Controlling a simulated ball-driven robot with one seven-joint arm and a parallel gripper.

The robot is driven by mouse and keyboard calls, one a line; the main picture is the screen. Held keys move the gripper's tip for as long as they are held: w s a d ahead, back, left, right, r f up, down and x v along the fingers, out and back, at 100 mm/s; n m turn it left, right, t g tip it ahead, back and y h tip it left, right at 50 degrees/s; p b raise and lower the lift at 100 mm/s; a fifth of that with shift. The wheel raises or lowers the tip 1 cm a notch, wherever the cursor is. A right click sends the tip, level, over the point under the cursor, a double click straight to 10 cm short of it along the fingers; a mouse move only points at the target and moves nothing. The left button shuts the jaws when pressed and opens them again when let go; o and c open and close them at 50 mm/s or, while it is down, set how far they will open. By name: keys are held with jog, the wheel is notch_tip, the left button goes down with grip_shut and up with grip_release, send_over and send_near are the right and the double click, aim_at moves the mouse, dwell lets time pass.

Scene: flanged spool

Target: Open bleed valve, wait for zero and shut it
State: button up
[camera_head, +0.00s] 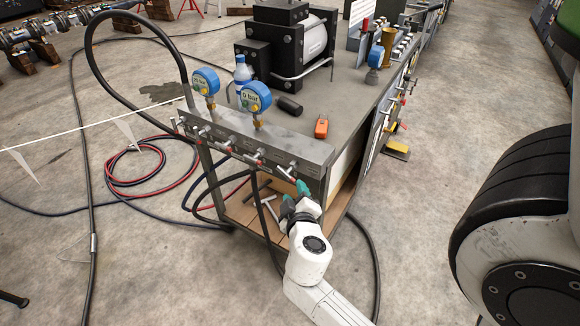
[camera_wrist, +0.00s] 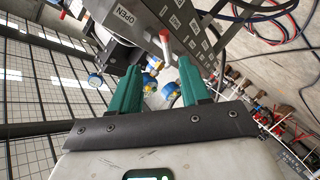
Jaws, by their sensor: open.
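A grey manifold block (camera_head: 300,150) runs along the bench's front edge with several small T-handle valves on its face. The rightmost valve handle (camera_head: 286,172) is closest to my gripper (camera_head: 296,194). In the wrist view a red-tipped valve handle (camera_wrist: 166,42) stands just beyond and between the fingertips, apart from them. My gripper (camera_wrist: 158,72) has green fingers spread open and empty. An "OPEN" label (camera_wrist: 125,16) shows near the handle. Which valve is the bleed valve I cannot tell. Two blue gauges, left (camera_head: 206,81) and right (camera_head: 256,97), stand on the manifold; their digits are too small to read surely.
The bench (camera_head: 335,105) carries a water bottle (camera_head: 242,70), an orange block (camera_head: 321,128), a black cylinder (camera_head: 290,105) and a black-framed machine (camera_head: 285,45). Hoses (camera_head: 140,160) coil on the floor at left.

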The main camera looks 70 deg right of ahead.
aim_at(290, 170)
jog(key=p+x, duration=0.1)
jog(key=x, duration=0.9)
jog(key=shift+w+d+f, duration=0.1)
jog(key=shift+d+f, duration=0.05)
jog(key=shift+d, duration=0.15)
jog(key=shift+c, duration=0.4)
jog(key=c, duration=0.6)
